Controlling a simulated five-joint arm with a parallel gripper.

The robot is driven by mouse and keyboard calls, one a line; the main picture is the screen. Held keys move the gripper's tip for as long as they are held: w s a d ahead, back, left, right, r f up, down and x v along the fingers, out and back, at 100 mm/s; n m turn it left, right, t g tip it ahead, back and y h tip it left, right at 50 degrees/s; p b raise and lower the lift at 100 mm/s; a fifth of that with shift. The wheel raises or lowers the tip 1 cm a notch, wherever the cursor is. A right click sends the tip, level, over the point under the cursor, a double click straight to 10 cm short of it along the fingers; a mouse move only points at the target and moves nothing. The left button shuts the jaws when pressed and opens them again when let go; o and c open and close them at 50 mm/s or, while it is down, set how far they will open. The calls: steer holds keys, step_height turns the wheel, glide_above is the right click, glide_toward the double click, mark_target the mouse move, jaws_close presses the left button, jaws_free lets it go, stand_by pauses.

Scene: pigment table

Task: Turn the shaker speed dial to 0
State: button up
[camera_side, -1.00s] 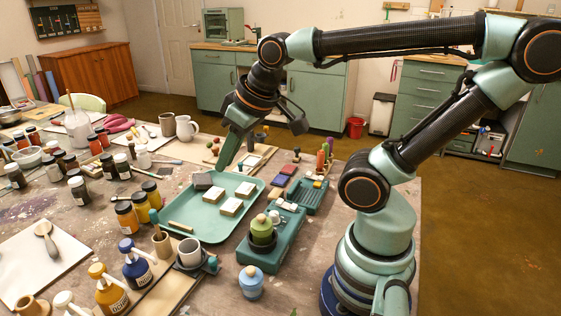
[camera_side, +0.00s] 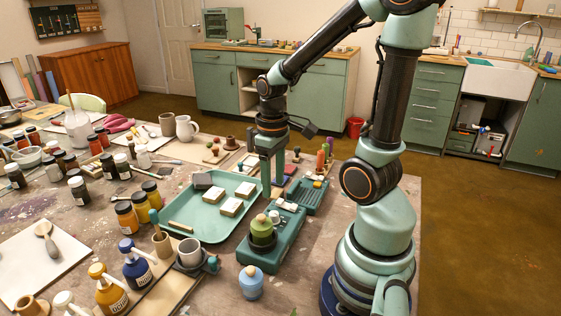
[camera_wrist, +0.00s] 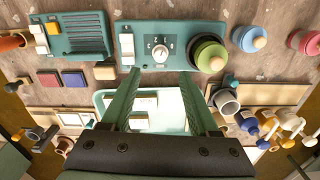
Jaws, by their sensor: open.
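The shaker (camera_side: 262,262) is a teal box on the table to the right of the tray, with a green lidded jar (camera_side: 262,230) in its holder. Its white speed dial (camera_wrist: 161,52) shows on the top panel in the wrist view, with small marks in an arc around it. Its pointer setting is too small to read surely. My gripper (camera_wrist: 161,77) is open and empty, pointing down. In the wrist view the dial appears between and just beyond its fingertips, not held. In the side view my gripper (camera_side: 271,194) is just behind the dial end of the shaker.
A teal tray (camera_side: 195,229) with several pale blocks lies left of the shaker. A ridged teal rack (camera_side: 308,197) stands behind it. A blue lidded jar (camera_side: 251,283) stands in front. A grey mug (camera_side: 190,252) and pump bottles crowd the front left.

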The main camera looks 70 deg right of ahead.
mark_target(274, 213)
step_height(274, 213, down, 8)
steer(key=shift+f, duration=0.25)
steer(key=shift+c, duration=0.3)
jaws_close()
